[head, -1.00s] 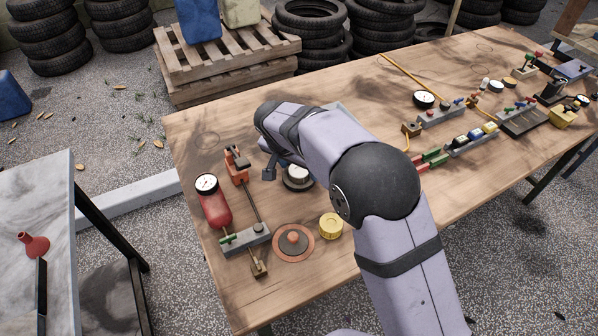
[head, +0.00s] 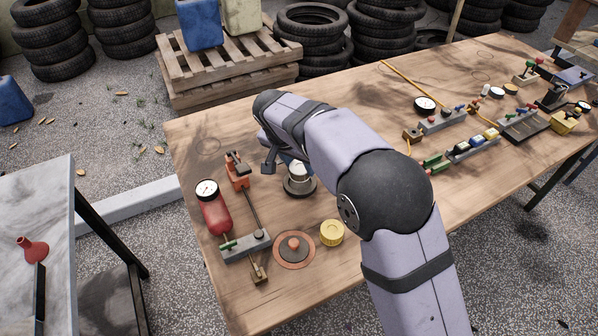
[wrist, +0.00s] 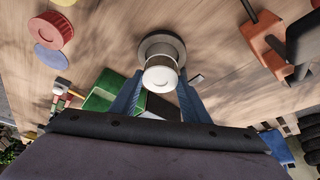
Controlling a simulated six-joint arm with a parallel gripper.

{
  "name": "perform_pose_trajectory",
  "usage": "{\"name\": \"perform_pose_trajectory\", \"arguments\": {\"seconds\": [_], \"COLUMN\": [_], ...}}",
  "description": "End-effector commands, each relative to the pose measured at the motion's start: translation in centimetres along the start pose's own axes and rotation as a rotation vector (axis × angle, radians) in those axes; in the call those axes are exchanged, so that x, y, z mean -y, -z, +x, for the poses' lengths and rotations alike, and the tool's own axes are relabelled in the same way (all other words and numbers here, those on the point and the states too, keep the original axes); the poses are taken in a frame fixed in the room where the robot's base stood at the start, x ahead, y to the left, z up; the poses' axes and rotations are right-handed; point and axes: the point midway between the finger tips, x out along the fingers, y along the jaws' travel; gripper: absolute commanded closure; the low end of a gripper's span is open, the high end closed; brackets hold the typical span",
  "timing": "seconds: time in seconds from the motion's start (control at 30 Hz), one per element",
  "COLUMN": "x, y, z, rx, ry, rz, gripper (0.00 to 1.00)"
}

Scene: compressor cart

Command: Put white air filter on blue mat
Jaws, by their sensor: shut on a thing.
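The white air filter (wrist: 161,75) is a short pale cylinder with a ribbed band. My gripper (wrist: 160,92) has its blue fingers on either side of it, shut on it. A flat blue-violet disc (wrist: 50,60), perhaps the blue mat, lies at the wrist view's upper left, apart from the gripper. My arm hides that area in the head view.
A green tray-like thing (wrist: 105,92) is near the fingers. An orange tool (head: 237,168) and red gauge tank (head: 213,212) stand left of the filter. A yellow cap (head: 332,232) lies nearer.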

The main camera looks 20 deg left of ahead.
Motion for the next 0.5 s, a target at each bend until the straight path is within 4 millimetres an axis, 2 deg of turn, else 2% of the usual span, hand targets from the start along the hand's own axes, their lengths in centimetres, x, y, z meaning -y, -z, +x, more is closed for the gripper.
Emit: {"name": "perform_pose_trajectory", "arguments": {"seconds": [0.1,0.3,0.5], "x": [0.1,0.1,0.0], "y": [0.9,1.9,2.4], "z": [-2.0,-4.6,-5.8], "rx": [-0.003,-0.001,0.000], "ry": [0.004,0.002,0.001], "rz": [0.002,0.001,0.000], "gripper": [0.79,0.79,0.79]}}
